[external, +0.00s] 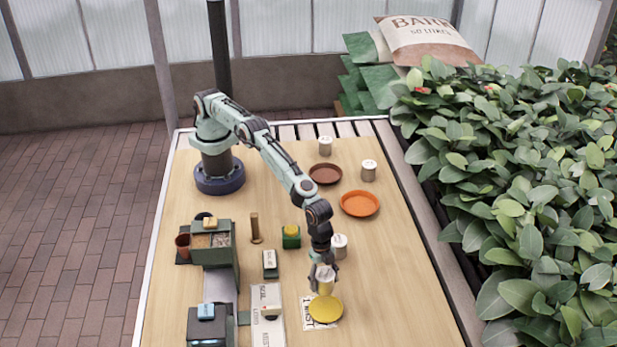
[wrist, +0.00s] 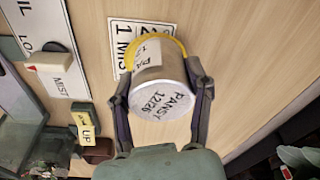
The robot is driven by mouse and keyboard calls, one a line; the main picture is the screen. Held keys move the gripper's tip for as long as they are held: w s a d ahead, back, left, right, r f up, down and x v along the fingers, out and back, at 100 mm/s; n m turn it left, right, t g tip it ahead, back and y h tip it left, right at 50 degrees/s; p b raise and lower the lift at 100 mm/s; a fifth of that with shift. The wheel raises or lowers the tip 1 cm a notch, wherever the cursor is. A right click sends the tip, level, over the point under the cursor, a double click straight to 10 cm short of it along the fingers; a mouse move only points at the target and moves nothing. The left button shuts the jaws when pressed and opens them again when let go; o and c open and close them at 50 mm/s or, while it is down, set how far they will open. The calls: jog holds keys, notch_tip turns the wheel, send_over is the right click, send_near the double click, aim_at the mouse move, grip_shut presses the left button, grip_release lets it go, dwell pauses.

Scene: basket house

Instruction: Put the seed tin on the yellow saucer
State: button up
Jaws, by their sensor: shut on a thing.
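A silvery seed tin (wrist: 160,95) marked PANSY sits between the two fingers of my gripper (external: 323,268), which is shut on it. In the wrist view the tin's lettered end faces the camera. The tin also shows in the external view (external: 325,283), partly behind the fingers. The yellow saucer (external: 325,311) lies directly below and in front of the tin at the table's near end. In the wrist view only the saucer's yellow rim (wrist: 182,46) shows behind the tin. I cannot tell whether the tin touches the saucer.
A printed card (external: 307,323) lies under the saucer. Another tin (external: 340,245) stands close behind my gripper. Two more tins, a brown saucer (external: 325,174) and an orange saucer (external: 360,204) are farther back. A green station (external: 212,245) and a label strip (external: 266,310) are at left.

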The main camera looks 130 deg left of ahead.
aim_at(324, 290)
jog(key=shift+w+f, duration=0.15)
jog(key=shift+f, duration=1.6)
jog(key=shift+f, duration=0.15)
jog(key=o, duration=1.1)
jog(key=shift+o, duration=0.2)
